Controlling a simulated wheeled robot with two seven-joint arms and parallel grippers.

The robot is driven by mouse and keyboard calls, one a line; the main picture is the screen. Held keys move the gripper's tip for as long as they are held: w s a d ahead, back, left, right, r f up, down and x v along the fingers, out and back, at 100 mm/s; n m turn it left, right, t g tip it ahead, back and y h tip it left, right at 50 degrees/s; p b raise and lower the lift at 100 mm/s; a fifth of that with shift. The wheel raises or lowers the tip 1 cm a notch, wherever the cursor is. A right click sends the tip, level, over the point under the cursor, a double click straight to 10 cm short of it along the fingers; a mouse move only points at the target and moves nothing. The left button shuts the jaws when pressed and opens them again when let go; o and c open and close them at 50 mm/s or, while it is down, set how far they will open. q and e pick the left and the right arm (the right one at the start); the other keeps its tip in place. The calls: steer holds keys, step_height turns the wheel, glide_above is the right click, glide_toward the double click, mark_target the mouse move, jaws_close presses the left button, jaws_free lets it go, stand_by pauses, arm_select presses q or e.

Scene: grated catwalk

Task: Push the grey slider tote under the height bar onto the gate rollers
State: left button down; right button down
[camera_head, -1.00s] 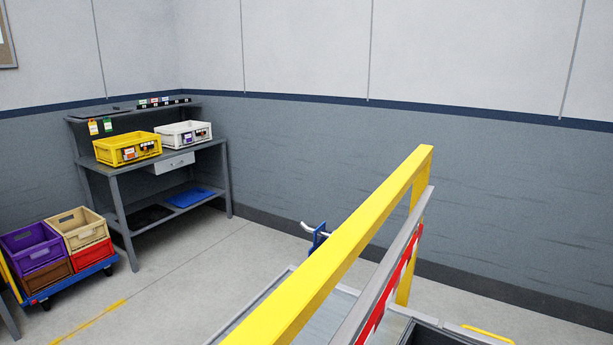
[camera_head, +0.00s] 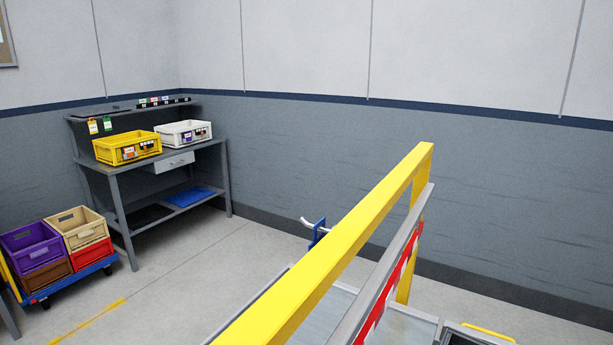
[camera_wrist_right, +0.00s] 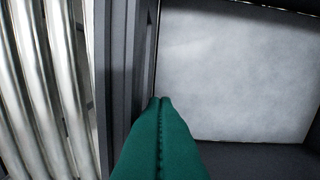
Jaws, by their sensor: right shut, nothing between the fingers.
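The slider tote (camera_head: 462,339) shows only as a dark corner at the bottom edge of the head view, right of the height bar. In the right wrist view its dark grey wall (camera_wrist_right: 122,50) stands beside a pale flat surface inside it. My right gripper (camera_wrist_right: 160,101) has green fingers, shut and empty, with the tips at the inner side of that wall; contact is unclear. The height bar (camera_head: 388,283), grey with red and white stripes, runs beside a yellow frame (camera_head: 345,232). Metal rollers (camera_wrist_right: 45,90) lie left of the tote. My left gripper is out of view.
A grey workbench (camera_head: 150,172) with a yellow bin (camera_head: 128,149) and a white bin (camera_head: 183,134) stands at the back left. A blue trolley (camera_head: 68,286) with several crates is at the left. The floor between is clear.

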steer(key=shift+w+a, duration=0.4)
steer(key=shift+a, duration=0.2)
steer(key=shift+w+a, duration=0.35)
steer(key=shift+a, duration=0.25)
step_height(320, 180, up, 8)
steer(key=p, duration=0.5)
stand_by(0.3)
